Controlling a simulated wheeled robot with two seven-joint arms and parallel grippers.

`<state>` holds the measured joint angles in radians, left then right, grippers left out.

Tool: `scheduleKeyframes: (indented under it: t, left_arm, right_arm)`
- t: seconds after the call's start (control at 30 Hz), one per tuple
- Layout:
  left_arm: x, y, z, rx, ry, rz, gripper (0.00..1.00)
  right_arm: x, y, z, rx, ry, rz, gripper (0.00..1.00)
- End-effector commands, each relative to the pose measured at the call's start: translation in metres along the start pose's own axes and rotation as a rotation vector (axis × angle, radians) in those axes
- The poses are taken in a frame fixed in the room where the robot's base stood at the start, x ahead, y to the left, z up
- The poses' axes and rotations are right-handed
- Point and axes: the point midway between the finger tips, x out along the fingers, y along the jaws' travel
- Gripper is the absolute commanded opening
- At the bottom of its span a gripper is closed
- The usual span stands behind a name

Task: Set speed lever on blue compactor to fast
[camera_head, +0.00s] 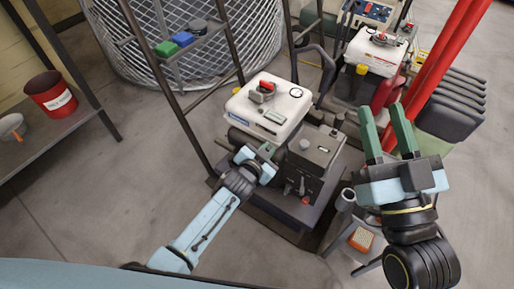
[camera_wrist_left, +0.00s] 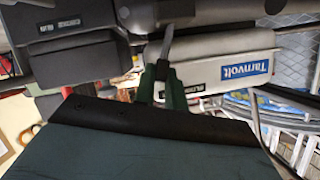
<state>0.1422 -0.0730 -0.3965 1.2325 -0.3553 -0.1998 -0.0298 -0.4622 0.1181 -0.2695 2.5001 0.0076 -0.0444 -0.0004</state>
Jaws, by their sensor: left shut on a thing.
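A machine with a white top (camera_head: 268,106) and a dark grey body stands in the middle of the head view. A red knob and a round gauge sit on its top, and I see no clearly blue body. In the left wrist view its pale casing (camera_wrist_left: 225,68) carries a blue "Tarnvolt" label. My left gripper (camera_head: 267,153) is at the machine's near left side. Its green fingers (camera_wrist_left: 163,84) are shut on a thin grey lever (camera_wrist_left: 167,43). The lever's setting marks cannot be read. My right gripper (camera_head: 381,110) is open, empty and raised, right of the machine.
A second white-topped machine (camera_head: 376,52) stands behind, near red posts (camera_head: 438,62). A shelf frame (camera_head: 195,45) with blue and green blocks stands behind left. A red bucket (camera_head: 50,93) is on the left bench. The floor at centre left is clear.

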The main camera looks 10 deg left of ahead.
Motion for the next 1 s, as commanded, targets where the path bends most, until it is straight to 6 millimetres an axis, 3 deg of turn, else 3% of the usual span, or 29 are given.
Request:
scheduleKeyframes:
  t: [0.63,0.67,0.8,1.0]
  left_arm:
    - [-0.0007,0.0051,0.0016,0.049,-0.002,-0.021,0.00]
    - [-0.0007,0.0051,0.0016,0.049,-0.002,-0.021,0.14]
    - [-0.0006,0.0048,0.0014,0.049,-0.001,-0.021,0.32]
    - [-0.0005,0.0043,0.0008,0.049,0.000,-0.022,0.35]
  right_arm:
    - [-0.0003,-0.0012,-0.0070,0.003,0.048,-0.003,0.36]
    - [-0.0003,-0.0012,-0.0070,0.003,0.048,-0.003,0.36]
    - [-0.0003,-0.0013,-0.0070,0.003,0.048,-0.003,0.36]
    - [-0.0002,-0.0013,-0.0070,0.003,0.048,-0.003,0.36]
